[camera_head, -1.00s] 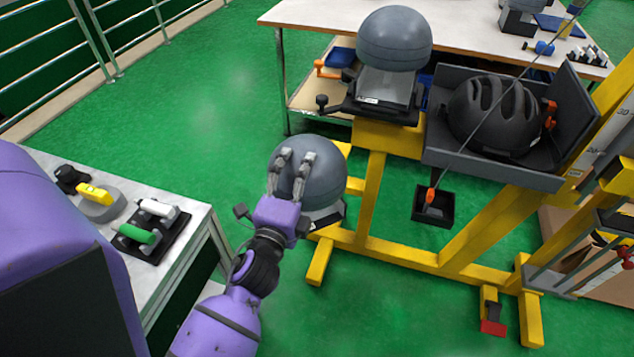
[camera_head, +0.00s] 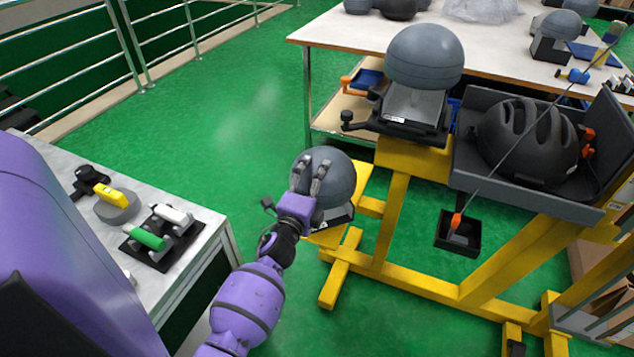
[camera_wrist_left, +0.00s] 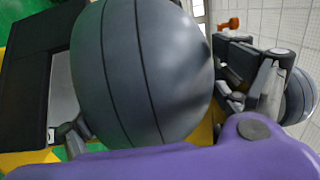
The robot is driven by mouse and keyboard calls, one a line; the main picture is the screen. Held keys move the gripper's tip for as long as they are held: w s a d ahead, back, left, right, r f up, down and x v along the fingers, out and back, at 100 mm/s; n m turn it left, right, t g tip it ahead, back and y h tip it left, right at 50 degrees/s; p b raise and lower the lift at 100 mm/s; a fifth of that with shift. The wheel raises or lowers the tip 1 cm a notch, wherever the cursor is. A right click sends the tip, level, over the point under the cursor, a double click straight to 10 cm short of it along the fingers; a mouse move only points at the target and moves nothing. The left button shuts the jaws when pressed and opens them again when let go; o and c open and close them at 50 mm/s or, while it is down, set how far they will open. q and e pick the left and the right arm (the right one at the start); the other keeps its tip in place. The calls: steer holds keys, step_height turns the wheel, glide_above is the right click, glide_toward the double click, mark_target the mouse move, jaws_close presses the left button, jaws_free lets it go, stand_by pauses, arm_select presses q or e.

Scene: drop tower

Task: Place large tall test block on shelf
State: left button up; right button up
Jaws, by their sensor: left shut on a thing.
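My left gripper (camera_head: 311,172) is shut on a large grey test block (camera_head: 341,182) with a rounded dome top. I hold it above the floor, beside the lower left of the yellow drop tower. In the left wrist view the dome (camera_wrist_left: 150,70) fills the middle, close to the purple gripper body. My right gripper is not in view.
The yellow tower frame (camera_head: 395,215) carries another grey dome (camera_head: 425,55) and a grey tray (camera_head: 530,190) with a black helmet (camera_head: 525,140). A small black box (camera_head: 457,235) hangs below. Green floor (camera_head: 230,120) is clear behind.

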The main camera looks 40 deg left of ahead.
arm_select(q)
steer(key=shift+w+a+f, duration=0.2)
steer(key=shift+w, duration=0.2)
steer(key=shift+f+b, duration=0.6)
steer(key=shift+f, duration=0.9)
steer(key=shift+f, duration=0.15)
steer(key=o, duration=1.8)
steer(key=shift+s+f, duration=0.1)
steer(key=shift+f, duration=0.1)
steer(key=shift+r, duration=0.15)
steer(key=v, duration=1.2)
steer(key=shift+s+p, duration=0.1)
steer(key=shift+p, duration=0.2)
